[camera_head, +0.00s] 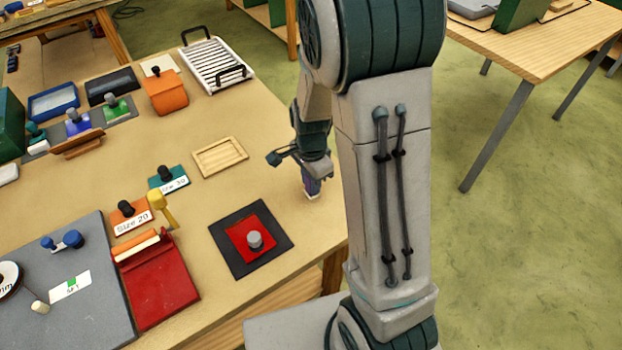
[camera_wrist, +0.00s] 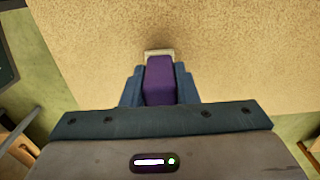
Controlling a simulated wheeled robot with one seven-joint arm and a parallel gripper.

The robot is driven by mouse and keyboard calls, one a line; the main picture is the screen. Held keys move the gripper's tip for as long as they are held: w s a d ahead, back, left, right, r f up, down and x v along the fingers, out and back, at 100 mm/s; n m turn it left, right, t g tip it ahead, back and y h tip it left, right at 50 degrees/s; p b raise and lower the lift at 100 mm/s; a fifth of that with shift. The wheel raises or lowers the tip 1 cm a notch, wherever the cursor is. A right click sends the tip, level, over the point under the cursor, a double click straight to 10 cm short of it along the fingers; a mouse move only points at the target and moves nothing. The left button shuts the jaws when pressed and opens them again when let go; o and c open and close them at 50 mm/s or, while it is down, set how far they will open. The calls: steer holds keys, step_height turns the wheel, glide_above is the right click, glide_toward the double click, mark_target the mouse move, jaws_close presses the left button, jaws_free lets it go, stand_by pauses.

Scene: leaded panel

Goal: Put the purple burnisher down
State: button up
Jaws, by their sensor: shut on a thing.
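The purple burnisher (camera_wrist: 160,80) is between the fingers of my gripper (camera_wrist: 159,85), which is shut on it. In the wrist view its pale tip points down at the tan tabletop, and I cannot tell whether it touches. In the head view, the burnisher (camera_head: 313,187) shows below my gripper (camera_head: 312,178) near the right edge of the workbench (camera_head: 205,212), partly hidden by my arm.
A black mat with a red square and grey knob (camera_head: 255,241) lies to the lower left of my gripper. A shallow wooden tray (camera_head: 220,157) lies to the left. Bare tabletop lies between them. A red box (camera_head: 160,290) stands further left.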

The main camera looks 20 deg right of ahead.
steer(key=shift+f, duration=0.1)
steer(key=shift+f, duration=0.15)
steer(key=o, duration=0.9)
steer(key=shift+r, duration=0.2)
step_height(320, 180, up, 12)
steer(key=shift+b, duration=0.3)
steer(key=shift+s+d+r+n+t, duration=0.1)
steer(key=shift+s+r+n+t, duration=0.75)
steer(key=shift+s+n, duration=1.6)
steer(key=shift+s+a+r+n+t, duration=0.1)
steer(key=shift+s+r+n+t, duration=0.25)
steer(key=shift+s+r+n, duration=1.5)
steer(key=shift+s+d+r+n+t, duration=0.1)
steer(key=shift+s+r+n+t, duration=0.5)
steer(key=shift+s+n, duration=2.35)
